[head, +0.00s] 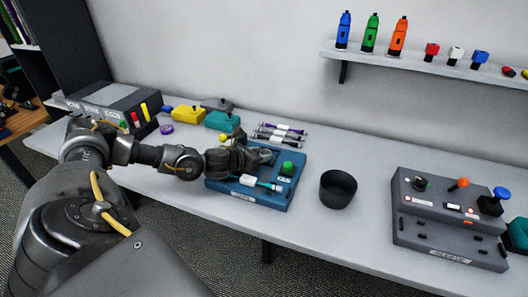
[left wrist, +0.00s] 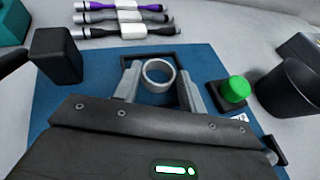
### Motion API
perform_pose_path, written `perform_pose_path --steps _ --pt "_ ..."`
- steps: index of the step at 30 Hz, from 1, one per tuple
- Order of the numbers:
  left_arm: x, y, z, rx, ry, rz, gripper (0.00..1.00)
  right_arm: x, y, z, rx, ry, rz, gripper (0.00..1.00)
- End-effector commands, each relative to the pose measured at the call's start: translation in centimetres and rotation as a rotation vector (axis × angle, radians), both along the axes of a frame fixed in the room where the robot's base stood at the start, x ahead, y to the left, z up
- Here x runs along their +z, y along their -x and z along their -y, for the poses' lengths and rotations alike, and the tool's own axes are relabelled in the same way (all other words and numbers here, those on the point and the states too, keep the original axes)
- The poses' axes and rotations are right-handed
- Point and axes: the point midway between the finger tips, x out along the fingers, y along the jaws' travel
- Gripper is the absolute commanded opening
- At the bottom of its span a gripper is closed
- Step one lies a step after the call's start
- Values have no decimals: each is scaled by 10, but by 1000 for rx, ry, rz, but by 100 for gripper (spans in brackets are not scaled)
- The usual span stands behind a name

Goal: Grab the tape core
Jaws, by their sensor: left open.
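My left gripper (left wrist: 159,80) is open, with one grey finger on each side of the ring. I cannot tell whether the fingers touch it. In the head view my left gripper (head: 260,157) hangs over the blue mat (head: 243,196) and largely hides the ring. My right gripper is not in view.
A green button (left wrist: 236,89) stands right of the fingers, with a black cup (head: 338,189) beyond it. A grey control box (head: 450,225) stands at the right. Clear table lies between cup and box.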

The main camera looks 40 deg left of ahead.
Motion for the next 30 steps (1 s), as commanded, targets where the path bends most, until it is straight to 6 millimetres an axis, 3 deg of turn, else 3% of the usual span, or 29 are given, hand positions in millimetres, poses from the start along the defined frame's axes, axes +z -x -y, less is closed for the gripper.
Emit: perform_pose_path --steps 3,11,18,30 --pt "-2 -12 0 1 0 2 41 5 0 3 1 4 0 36" --pt "-5 -15 1 0 -1 1 41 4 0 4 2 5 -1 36" --pt "-5 -15 1 0 -1 1 14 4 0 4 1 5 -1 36" --pt "5 -15 0 1 -1 3 13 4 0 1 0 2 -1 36"
